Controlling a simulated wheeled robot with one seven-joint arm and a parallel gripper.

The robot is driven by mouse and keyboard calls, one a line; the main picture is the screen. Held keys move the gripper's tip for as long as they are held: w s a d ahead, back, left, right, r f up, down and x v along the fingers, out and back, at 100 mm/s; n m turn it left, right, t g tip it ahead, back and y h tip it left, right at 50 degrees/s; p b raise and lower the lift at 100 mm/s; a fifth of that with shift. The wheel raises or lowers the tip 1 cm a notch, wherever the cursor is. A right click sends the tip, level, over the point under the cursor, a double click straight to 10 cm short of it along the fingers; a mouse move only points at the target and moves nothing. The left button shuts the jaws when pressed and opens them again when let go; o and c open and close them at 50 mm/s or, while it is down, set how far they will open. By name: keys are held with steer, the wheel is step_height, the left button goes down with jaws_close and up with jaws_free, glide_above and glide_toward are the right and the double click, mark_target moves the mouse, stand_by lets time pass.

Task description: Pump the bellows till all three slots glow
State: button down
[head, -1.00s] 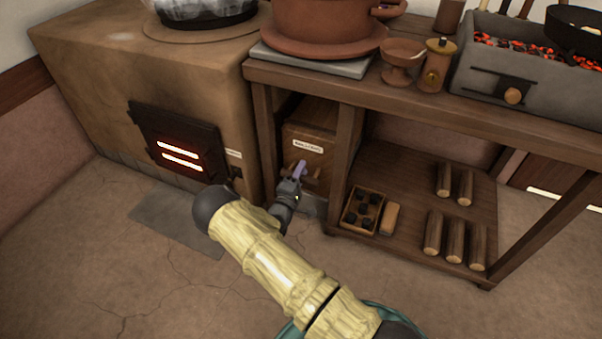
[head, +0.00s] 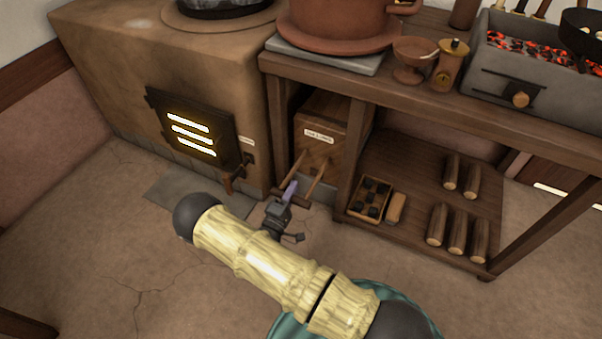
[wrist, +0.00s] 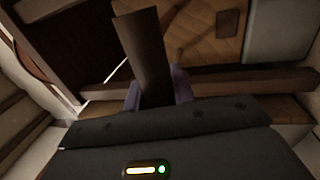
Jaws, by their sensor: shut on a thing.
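The bellows (head: 318,130) is a labelled wooden box under the table's left end. Its handle (head: 317,185), two rods with a crossbar, is drawn out toward me. My gripper (head: 290,192) is shut on the handle; in the wrist view its purple fingers (wrist: 157,92) sit either side of a dark wooden bar (wrist: 146,50). The stove's black fire door (head: 214,159) has three slots (head: 193,135), all glowing bright yellow-white. The inside of the bellows is hidden.
The clay stove (head: 110,75) stands left of the bellows. The wooden table (head: 400,105) carries a pot (head: 335,20) and a coal brazier (head: 480,85). A tray of dark lumps (head: 371,197) and several logs (head: 457,230) lie on its lower shelf. Floor in front is open.

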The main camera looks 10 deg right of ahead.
steer(key=shift+s+a+f, duration=0.1)
steer(key=shift+s+a, duration=0.05)
steer(key=c, duration=1.2)
jaws_free()
steer(key=shift+o, duration=0.2)
steer(key=p+v, duration=0.5)
steer(key=v, duration=1.2)
steer(key=shift+s+a, duration=0.15)
